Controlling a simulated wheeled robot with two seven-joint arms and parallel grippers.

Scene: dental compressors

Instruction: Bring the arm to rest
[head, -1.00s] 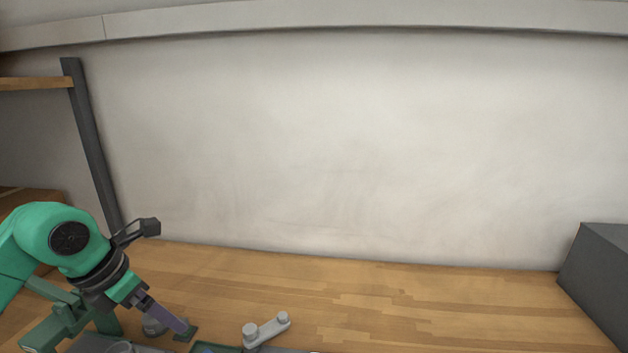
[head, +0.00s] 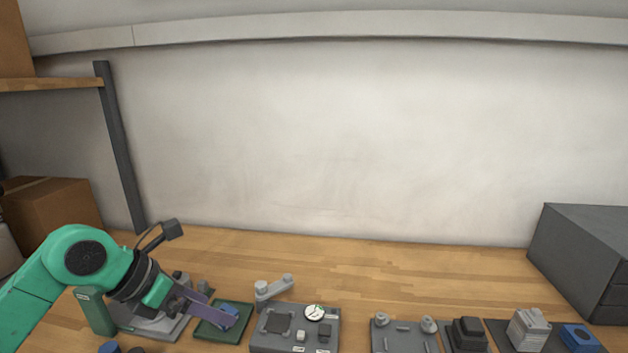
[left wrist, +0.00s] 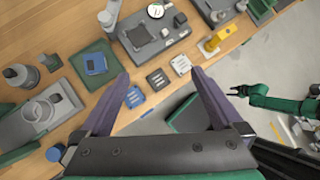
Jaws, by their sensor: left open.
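My left gripper (head: 214,316) is open and empty, its purple fingers pointing down and right in the head view. In that view its tips overlap the green tray (head: 205,334) with a blue part (head: 228,312); touching cannot be told from there. In the left wrist view, the open gripper (left wrist: 160,75) has its fingers spread with nothing between the tips, and the green tray (left wrist: 80,76) lies left of them. A green arm with a dark gripper (left wrist: 236,91), apparently my right, shows at the right of that view; its jaws are too small to read.
A grey panel with a white gauge (head: 262,341) stands right of the tray. Farther right are a grey plate with knobs (head: 402,343), a black block (head: 468,335), a light grey block (head: 528,330) and a blue block (head: 580,338). A dark cabinet (head: 575,250) stands far right. The bench behind is clear.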

